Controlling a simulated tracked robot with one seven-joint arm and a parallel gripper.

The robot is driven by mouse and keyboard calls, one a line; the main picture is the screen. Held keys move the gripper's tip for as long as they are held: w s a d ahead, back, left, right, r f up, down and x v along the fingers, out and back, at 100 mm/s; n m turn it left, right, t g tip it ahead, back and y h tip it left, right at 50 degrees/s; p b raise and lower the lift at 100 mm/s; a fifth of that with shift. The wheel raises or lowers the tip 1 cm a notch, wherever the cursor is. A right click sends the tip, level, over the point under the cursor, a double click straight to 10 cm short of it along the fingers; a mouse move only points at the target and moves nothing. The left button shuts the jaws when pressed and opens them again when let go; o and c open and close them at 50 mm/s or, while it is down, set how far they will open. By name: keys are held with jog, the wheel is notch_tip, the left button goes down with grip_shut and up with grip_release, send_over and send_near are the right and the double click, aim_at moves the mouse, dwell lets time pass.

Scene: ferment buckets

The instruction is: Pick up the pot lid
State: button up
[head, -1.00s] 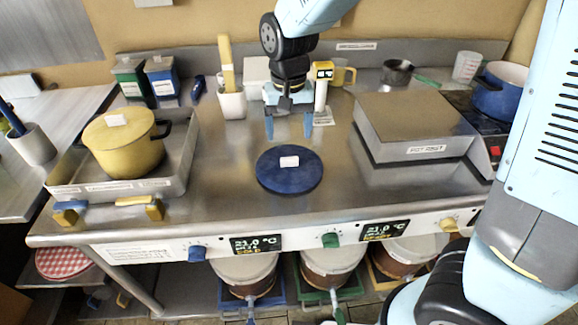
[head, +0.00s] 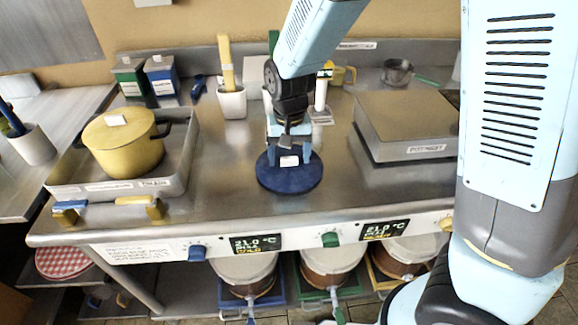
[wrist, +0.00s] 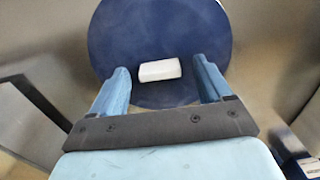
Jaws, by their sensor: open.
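The pot lid is a round dark blue disc (head: 289,183) with a small white block handle (head: 289,161), lying flat on the steel counter. In the wrist view the blue lid (wrist: 160,25) fills the top middle, with its white handle (wrist: 160,70) between the finger lines. My gripper (head: 289,157) is open and empty over the lid, one blue finger on each side of the handle. It also shows in the wrist view (wrist: 160,66). The fingers look apart from the handle; I cannot tell how far above the lid their tips are.
A yellow lidded pot (head: 122,145) sits in a steel tray (head: 176,185) at left. A white pot with utensils (head: 232,103) stands behind. A raised steel plate (head: 405,122) is to the right. Counter beside the lid is clear. My arm hides the far right.

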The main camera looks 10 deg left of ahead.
jog(key=c, duration=1.2)
jog(key=shift+r, duration=0.1)
